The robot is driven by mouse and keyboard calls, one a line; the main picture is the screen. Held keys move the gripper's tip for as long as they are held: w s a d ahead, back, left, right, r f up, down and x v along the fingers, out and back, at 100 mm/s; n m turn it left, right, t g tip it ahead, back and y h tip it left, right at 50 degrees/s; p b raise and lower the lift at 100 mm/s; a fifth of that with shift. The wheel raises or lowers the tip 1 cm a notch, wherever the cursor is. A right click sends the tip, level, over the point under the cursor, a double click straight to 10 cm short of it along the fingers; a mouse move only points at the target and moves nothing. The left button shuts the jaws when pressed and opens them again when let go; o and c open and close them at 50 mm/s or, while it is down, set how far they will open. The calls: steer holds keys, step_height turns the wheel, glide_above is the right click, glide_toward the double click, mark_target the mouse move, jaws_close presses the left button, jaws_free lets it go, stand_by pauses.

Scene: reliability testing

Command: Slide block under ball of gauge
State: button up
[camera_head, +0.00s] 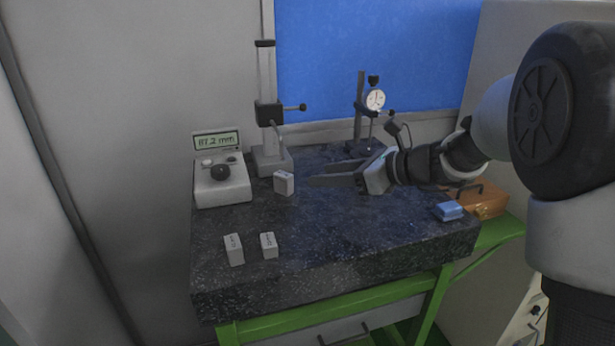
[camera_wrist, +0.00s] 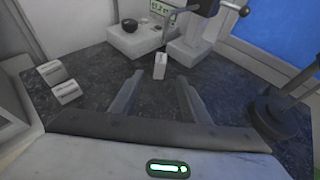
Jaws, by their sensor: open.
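A small light block (camera_head: 284,183) stands on the dark granite table (camera_head: 340,235), just in front of the base of the tall gauge stand (camera_head: 268,112). A thin probe (camera_head: 279,135) hangs from that stand's arm; its ball tip is too small to make out. My gripper (camera_head: 322,174) is open and empty, low over the table to the right of the block, with its fingers pointing at it. In the wrist view, the block (camera_wrist: 160,66) stands just beyond and between my fingertips (camera_wrist: 158,80), apart from both.
A digital readout box (camera_head: 222,180) stands left of the stand. A dial gauge (camera_head: 375,100) stands behind my gripper. A blue item (camera_head: 449,210) lies at the right edge. The front middle is clear.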

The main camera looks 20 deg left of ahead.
steer(key=shift+v, duration=1.6)
steer(key=shift+s, duration=0.1)
steer(key=s+d+r+n+g+h+p, duration=0.1)
steer(key=s+d+r+n+h+p, duration=0.2)
steer(key=s+n, duration=0.4)
steer(key=s+d+r+n+h+p, duration=0.15)
steer(key=s+d+n, duration=0.3)
steer(key=s, duration=0.45)
steer(key=s+d+n+t+h+p, duration=0.2)
steer(key=s+d+n+h, duration=0.6)
steer(key=d, duration=0.7)
steer(key=s+n, duration=0.2)
steer(key=s, duration=0.1)
steer(key=shift+s+d+r, duration=0.2)
steer(key=shift+s+d, duration=0.1)
steer(key=shift+c, duration=0.3)
